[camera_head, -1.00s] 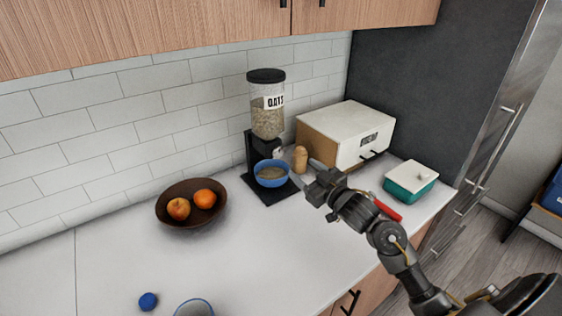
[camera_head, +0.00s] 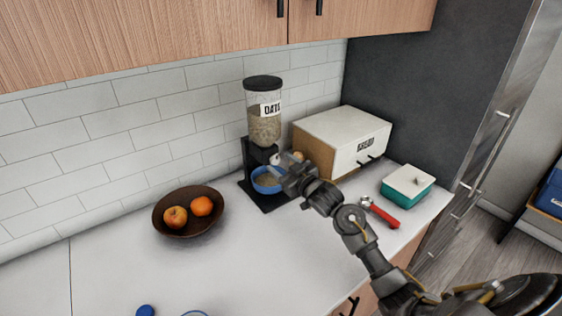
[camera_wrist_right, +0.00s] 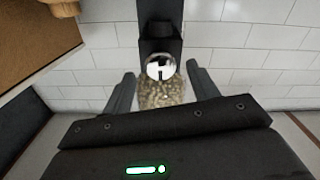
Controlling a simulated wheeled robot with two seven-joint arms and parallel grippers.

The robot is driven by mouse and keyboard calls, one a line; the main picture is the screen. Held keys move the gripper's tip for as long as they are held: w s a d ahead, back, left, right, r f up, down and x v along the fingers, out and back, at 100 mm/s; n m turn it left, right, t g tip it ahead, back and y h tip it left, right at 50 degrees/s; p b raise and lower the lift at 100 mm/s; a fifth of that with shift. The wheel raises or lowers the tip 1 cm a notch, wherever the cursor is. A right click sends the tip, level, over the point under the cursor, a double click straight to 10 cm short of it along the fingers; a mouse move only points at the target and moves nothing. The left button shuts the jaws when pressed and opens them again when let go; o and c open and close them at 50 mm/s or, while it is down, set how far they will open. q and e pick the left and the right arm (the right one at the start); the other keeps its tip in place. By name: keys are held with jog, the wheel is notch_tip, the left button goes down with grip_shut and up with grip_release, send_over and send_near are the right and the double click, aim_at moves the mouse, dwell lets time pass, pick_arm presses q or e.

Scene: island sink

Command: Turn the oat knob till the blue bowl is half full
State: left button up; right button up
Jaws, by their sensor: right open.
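The oat dispenser (camera_head: 264,127) has a black lid, a clear hopper of oats labelled "OATS" and a black stand. Its round silver knob (camera_head: 274,158) is on the front; the knob also shows in the right wrist view (camera_wrist_right: 160,66), just ahead of and between the fingertips. My right gripper (camera_head: 284,168) is open in front of the knob; I cannot tell whether it touches. The blue bowl (camera_head: 262,188) stands under the spout, with tan oats in it. My gripper hides its right part, so the level is unclear. My left gripper is not in view.
A white bread box (camera_head: 345,138) stands right of the dispenser. A wooden shaker (camera_head: 299,155) is mostly hidden behind my gripper. A teal container (camera_head: 407,187) and a red-handled tool (camera_head: 384,214) lie right. A fruit bowl (camera_head: 187,230) is left; the front counter is mostly clear.

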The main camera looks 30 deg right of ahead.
jog(key=shift+w+a, duration=0.1)
jog(key=shift+w, duration=0.55)
jog(key=c, duration=1)
